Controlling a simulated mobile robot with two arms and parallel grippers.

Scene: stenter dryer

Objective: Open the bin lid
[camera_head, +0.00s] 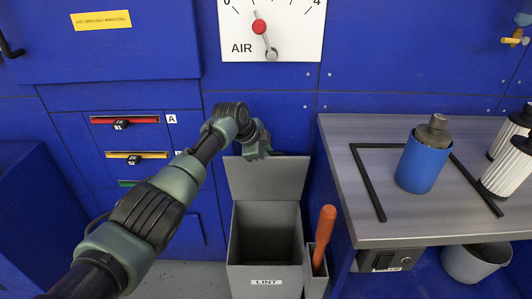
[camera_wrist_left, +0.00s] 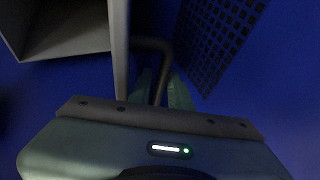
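The grey lint bin (camera_head: 265,283) stands on the floor below the dial, and its dark inside shows from above. Its lid (camera_head: 268,182) stands up at the bin's back edge, open. My left gripper (camera_head: 258,150) is at the lid's top edge. In the left wrist view the lid shows edge-on as a pale strip (camera_wrist_left: 119,45), with a dark bent bar (camera_wrist_left: 163,62), seemingly its handle, beside it. The fingertips (camera_wrist_left: 162,92) lie on both sides of this bar; whether they press on it is too dark to tell. My right gripper is not in view.
An orange-handled tool (camera_head: 324,238) stands in a narrow holder at the bin's right. A grey workbench (camera_head: 400,232) with a blue canister (camera_head: 424,163) and white filters is at the right.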

